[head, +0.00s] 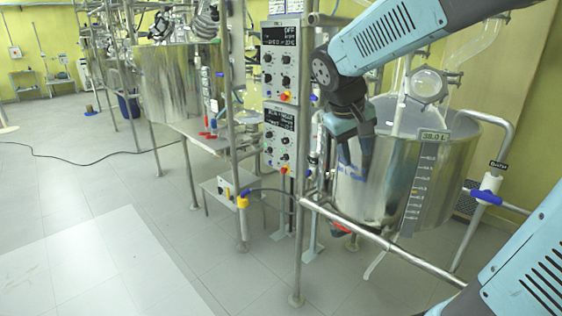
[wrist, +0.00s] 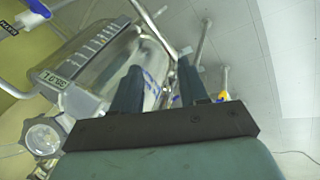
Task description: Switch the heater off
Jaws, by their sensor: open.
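Two grey control boxes are mounted one above the other on the frame, left of my arm in the head view. The upper box (head: 280,62) has a dark display, several black knobs and a red-and-yellow button. The lower box (head: 280,138) has the same kind of layout. The display text is too small to read surely, and I cannot tell which control is the heater's. My gripper (head: 354,166) points down in front of the steel vessel (head: 392,190), to the right of the boxes. Its fingers also show apart and empty in the wrist view (wrist: 160,70).
The vessel carries a level scale reading about 38.0 L (head: 433,135), with glassware above. A metal rail (head: 385,241) and an upright post (head: 299,235) stand before it. A blue-handled valve (head: 486,195) is at right.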

